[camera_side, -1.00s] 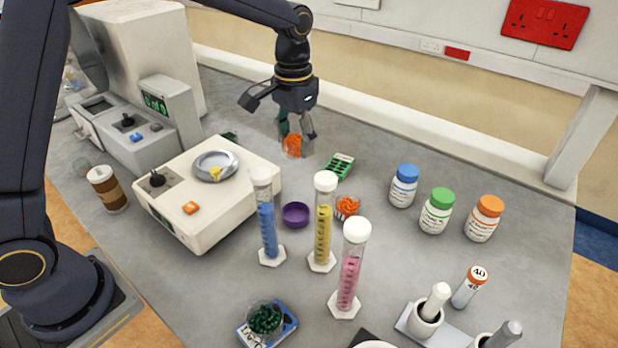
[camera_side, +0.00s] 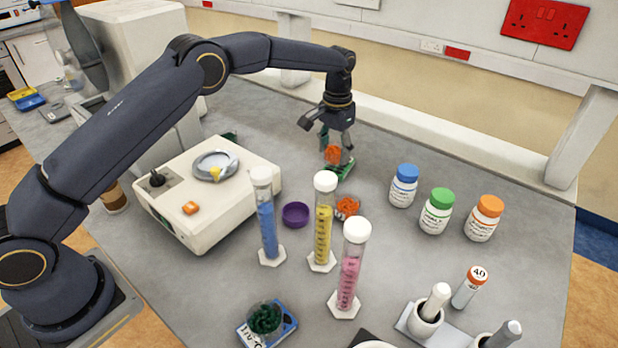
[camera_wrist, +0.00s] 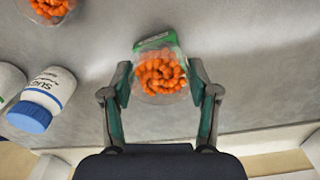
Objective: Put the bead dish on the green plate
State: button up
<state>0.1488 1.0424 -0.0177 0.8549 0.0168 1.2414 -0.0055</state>
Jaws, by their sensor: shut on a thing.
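A clear dish of orange beads (camera_side: 333,154) is between the fingers of my gripper (camera_side: 336,152), which is shut on it. In the wrist view the dish (camera_wrist: 160,75) sits between the two green-lined fingertips (camera_wrist: 158,84). The green plate (camera_side: 342,172) is a small flat green thing on the bench, just below the dish in the side view. In the wrist view part of the green plate (camera_wrist: 153,41) shows past the dish's far edge; the dish hides the rest. I cannot tell whether the dish touches the plate.
A second clear dish of orange beads (camera_side: 347,207) stands nearer the camera, beside a purple bowl (camera_side: 295,214) and tall cylinders (camera_side: 324,225). A blue-capped bottle (camera_side: 403,186) stands to the right of my gripper. A white balance (camera_side: 215,215) is at left.

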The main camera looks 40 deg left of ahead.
aim_at(333, 159)
jog(key=shift+f, duration=1.4)
jog(key=shift+s+f, duration=0.1)
jog(key=o, duration=1.2)
